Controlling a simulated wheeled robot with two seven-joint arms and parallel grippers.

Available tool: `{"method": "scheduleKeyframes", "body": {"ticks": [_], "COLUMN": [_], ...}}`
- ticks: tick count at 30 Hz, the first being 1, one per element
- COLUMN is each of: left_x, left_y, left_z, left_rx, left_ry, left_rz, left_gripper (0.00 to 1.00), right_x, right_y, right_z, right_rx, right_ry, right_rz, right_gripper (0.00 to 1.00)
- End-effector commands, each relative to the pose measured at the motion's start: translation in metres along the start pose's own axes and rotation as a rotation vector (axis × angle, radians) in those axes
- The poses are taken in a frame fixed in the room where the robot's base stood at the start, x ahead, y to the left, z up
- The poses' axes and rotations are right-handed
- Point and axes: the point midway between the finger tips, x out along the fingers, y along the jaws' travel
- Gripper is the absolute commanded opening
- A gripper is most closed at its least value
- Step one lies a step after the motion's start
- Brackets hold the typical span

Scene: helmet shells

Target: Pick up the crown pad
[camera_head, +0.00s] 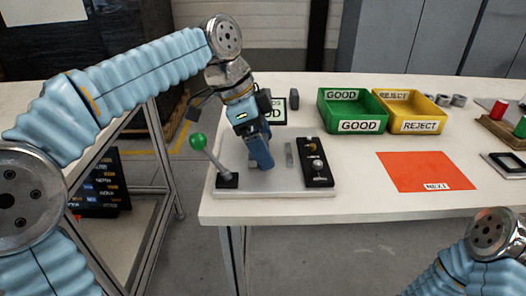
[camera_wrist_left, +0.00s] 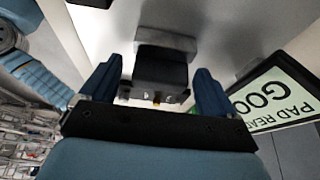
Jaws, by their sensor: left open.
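My left gripper (camera_head: 260,155) reaches down over the grey fixture plate (camera_head: 318,183) on the white table. Its two blue fingers (camera_wrist_left: 157,82) stand apart in the left wrist view. A dark block (camera_wrist_left: 160,65) with a lighter grey edge shows between and beyond the fingers. It may be the crown pad, but I cannot tell for sure. Gaps show between it and both fingers, so it does not look gripped. My right gripper is outside the views; only part of my right arm shows at lower right.
A green-knobbed lever (camera_head: 198,142) stands left of my gripper, and a black control box (camera_head: 315,165) right of it. A screen reading GOOD (camera_wrist_left: 272,100) is close by. Green (camera_head: 326,110) and yellow (camera_head: 440,112) bins and an orange mat (camera_head: 410,170) lie rightward.

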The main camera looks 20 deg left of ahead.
Motion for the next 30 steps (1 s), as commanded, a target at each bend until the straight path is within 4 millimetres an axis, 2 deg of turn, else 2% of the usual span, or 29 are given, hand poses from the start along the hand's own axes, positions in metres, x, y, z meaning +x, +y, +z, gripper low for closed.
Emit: {"method": "scheduleKeyframes", "body": {"ticks": [7, 18, 25, 30], "left_x": [0.002, 0.002, 0.000, -0.025], "left_y": [0.000, 0.000, 0.000, 0.000], "left_z": [0.000, 0.000, -0.001, -0.012], "left_rx": [0.000, 0.000, 0.000, 0.002], "left_ry": [0.000, 0.000, 0.000, 0.002], "left_rz": [0.000, 0.000, -0.001, -0.002], "left_gripper": [0.89, 0.35, 0.35, 0.35], "right_x": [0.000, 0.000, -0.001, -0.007], "right_y": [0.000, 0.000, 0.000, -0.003], "right_z": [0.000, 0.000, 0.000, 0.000], "right_rx": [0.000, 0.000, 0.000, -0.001], "right_ry": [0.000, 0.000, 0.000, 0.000], "right_rz": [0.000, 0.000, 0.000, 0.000], "right_gripper": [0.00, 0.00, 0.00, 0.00]}}
